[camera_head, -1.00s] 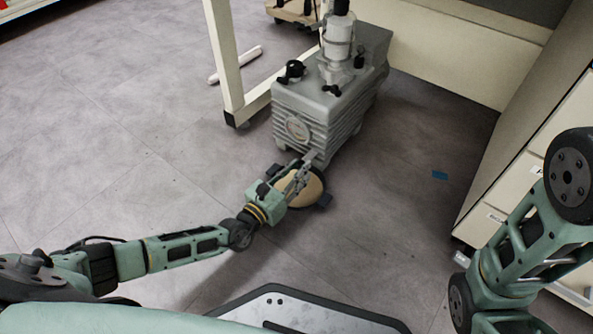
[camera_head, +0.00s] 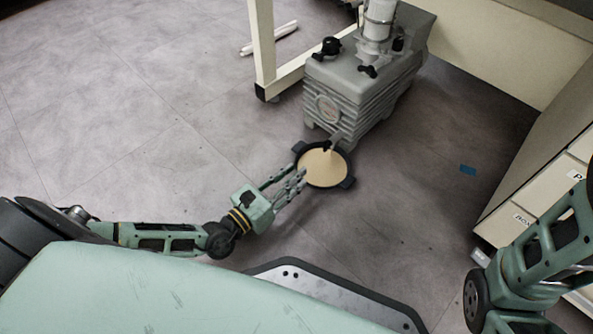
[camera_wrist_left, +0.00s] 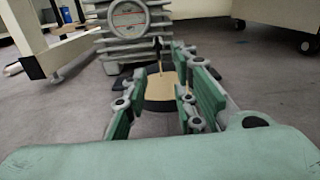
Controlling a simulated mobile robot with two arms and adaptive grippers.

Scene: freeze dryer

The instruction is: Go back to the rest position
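My left gripper (camera_head: 283,186) is in the middle of the head view, low over the floor. Its fingers are apart with nothing between them. It is to the lower left of a round black pan (camera_head: 347,168) holding tan liquid (camera_head: 322,168), on the floor at the foot of a grey pump. In the left wrist view the open fingers (camera_wrist_left: 157,106) frame the pan's tan contents (camera_wrist_left: 160,86) beyond them. A thin tan stream seems to run down from the pump's spout into the pan. My right arm shows at the right edge; its gripper is out of view.
The grey vacuum pump (camera_head: 345,90) stands behind the pan. A white table leg (camera_head: 262,45) is left of it. White drawers (camera_head: 535,200) stand at the right. A white rod (camera_head: 270,38) and a blue patch (camera_head: 468,170) lie on the floor. The floor at left is clear.

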